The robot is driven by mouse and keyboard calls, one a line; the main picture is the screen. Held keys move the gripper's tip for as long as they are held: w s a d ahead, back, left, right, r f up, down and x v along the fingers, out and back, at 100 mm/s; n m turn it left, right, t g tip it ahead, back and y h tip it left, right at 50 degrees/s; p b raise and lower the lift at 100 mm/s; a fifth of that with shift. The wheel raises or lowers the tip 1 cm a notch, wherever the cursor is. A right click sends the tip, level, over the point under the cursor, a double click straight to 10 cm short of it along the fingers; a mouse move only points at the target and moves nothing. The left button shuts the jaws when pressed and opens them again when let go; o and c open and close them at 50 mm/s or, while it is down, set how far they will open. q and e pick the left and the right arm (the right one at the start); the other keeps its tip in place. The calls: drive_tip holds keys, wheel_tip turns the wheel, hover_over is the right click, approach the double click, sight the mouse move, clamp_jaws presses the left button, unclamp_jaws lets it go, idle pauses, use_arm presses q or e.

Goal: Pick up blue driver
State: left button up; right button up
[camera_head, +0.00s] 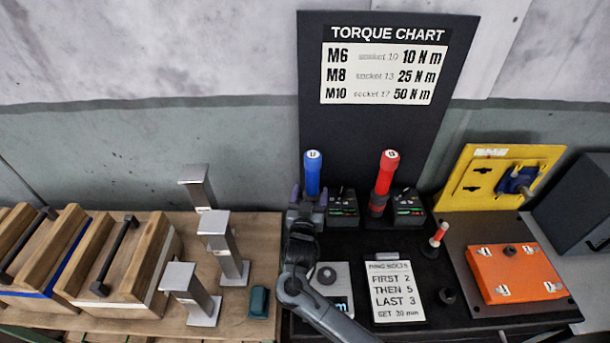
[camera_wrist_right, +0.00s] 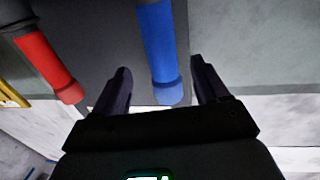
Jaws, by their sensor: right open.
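The blue driver (camera_head: 313,174) stands upright at the back of the black mat, in front of the torque chart board. My right gripper (camera_head: 307,196) is at its lower part, with one finger seen on each side of it in the head view. In the right wrist view, the blue driver (camera_wrist_right: 161,50) lies between the two open fingers of my right gripper (camera_wrist_right: 162,88), with gaps on both sides. The driver's base is hidden behind the gripper. My left gripper is in neither view.
A red driver (camera_head: 386,175) stands to the right, also in the right wrist view (camera_wrist_right: 47,62). Dark units with small displays (camera_head: 343,207) stand beside the drivers. A note card (camera_head: 395,292), an orange block (camera_head: 513,273) and metal posts (camera_head: 227,245) stand around.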

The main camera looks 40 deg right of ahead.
sight(314, 181)
drive_tip(key=x, duration=0.3)
drive_tip(key=shift+d, duration=0.3)
drive_tip(key=shift+w+b+x, duration=0.2)
drive_tip(key=shift+b+x, duration=0.1)
drive_tip(key=shift+x, duration=2.6)
drive_tip(key=shift+a+f, duration=0.15)
drive_tip(key=shift+a, duration=0.05)
drive_tip(key=c, duration=1.2)
drive_tip(key=shift+c, duration=0.2)
drive_tip(key=shift+r, duration=0.2)
